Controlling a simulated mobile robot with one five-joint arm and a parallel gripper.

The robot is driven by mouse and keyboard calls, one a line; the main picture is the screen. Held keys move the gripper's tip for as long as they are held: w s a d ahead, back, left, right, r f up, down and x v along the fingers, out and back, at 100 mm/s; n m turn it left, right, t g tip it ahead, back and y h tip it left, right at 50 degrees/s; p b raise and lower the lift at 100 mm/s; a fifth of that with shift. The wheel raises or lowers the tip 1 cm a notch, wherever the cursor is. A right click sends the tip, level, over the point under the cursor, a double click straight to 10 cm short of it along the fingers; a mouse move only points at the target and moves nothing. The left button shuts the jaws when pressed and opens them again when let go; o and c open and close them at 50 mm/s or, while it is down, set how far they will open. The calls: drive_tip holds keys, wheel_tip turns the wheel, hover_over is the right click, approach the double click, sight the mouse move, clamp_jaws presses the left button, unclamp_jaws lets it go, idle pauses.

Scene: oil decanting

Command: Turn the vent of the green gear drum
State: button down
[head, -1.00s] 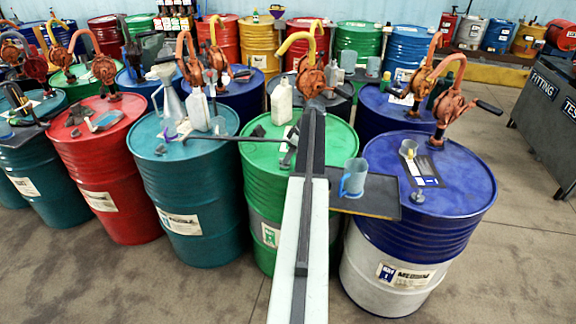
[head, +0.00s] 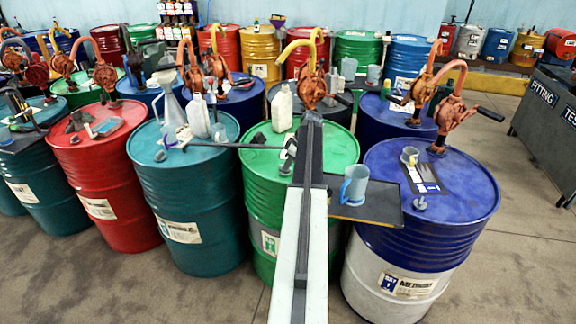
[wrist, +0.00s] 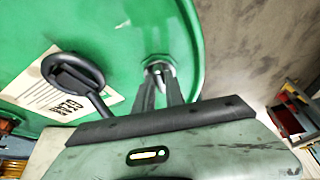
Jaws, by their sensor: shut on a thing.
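The green gear drum (head: 262,190) stands in the front row, partly hidden in the head view by my arm. The wrist view looks down on its green lid (wrist: 105,30). The vent (wrist: 158,68), a small metal fitting, sits near the lid's rim. My gripper (wrist: 158,90) has its two dark fingers closed on the vent, which is partly hidden between them.
A dark ring-ended tool (wrist: 75,75) lies over a pale label on the lid, left of my fingers. A blue mug (head: 355,186) stands on a dark shelf right of my arm. A blue drum (head: 420,235) is at the right, a teal drum (head: 187,200) at the left.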

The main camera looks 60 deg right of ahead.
drive_tip(key=m, duration=0.2)
drive_tip(key=m+h, duration=0.1)
drive_tip(key=m, duration=0.1)
drive_tip(key=shift+s+a, duration=0.1)
drive_tip(key=shift+a, duration=0.25)
drive_tip(key=m+h, duration=0.1)
drive_tip(key=m, duration=0.1)
drive_tip(key=m+h, duration=0.1)
drive_tip(key=m, duration=0.1)
drive_tip(key=shift+a+g, duration=0.2)
drive_tip(key=shift+g, duration=0.2)
drive_tip(key=m, duration=0.3)
drive_tip(key=m+g+h, duration=0.1)
drive_tip(key=m, duration=0.1)
drive_tip(key=shift+w+a, duration=0.15)
drive_tip(key=shift+w, duration=0.2)
drive_tip(key=shift+w+m+g+h, duration=0.15)
drive_tip(key=shift+m+g, duration=0.25)
drive_tip(key=shift+m, duration=0.6)
drive_tip(key=shift+w+m+g+h, duration=0.1)
drive_tip(key=shift+m+g+h, duration=0.25)
drive_tip(key=shift+m, duration=0.65)
drive_tip(key=shift+s, duration=0.1)
drive_tip(key=shift+a, duration=0.1)
drive_tip(key=c, duration=1.4)
unclamp_jaws()
